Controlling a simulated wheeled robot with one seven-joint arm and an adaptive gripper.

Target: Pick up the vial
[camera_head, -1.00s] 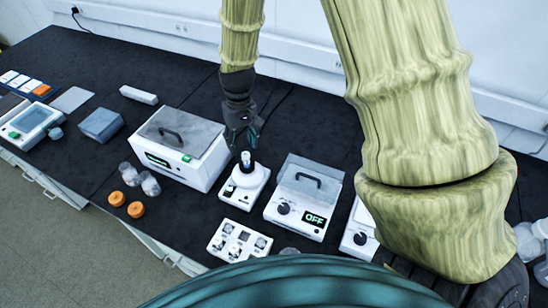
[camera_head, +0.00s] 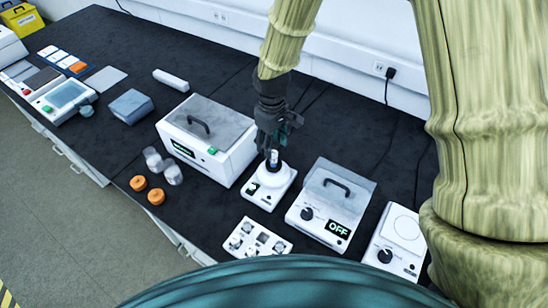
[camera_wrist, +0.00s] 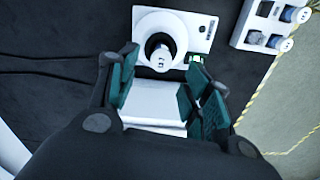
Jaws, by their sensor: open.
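The vial (camera_head: 274,158) stands upright on top of a small white mixer-like device (camera_head: 268,187), with a pale cap or top. In the wrist view the vial (camera_wrist: 160,57) is seen from above, just beyond the gap between my fingers. My gripper (camera_head: 275,143) is open and empty, directly above or just behind the vial in the head view. In the wrist view its two teal-padded fingers (camera_wrist: 164,88) stand apart. I cannot tell whether any finger touches the vial.
A white box with a grey lid (camera_head: 207,138) stands close left. A device reading OFF (camera_head: 330,208) stands close right. A white rack with small vials (camera_head: 255,243) lies in front. Orange caps (camera_head: 147,189) and clear jars (camera_head: 164,166) are at left.

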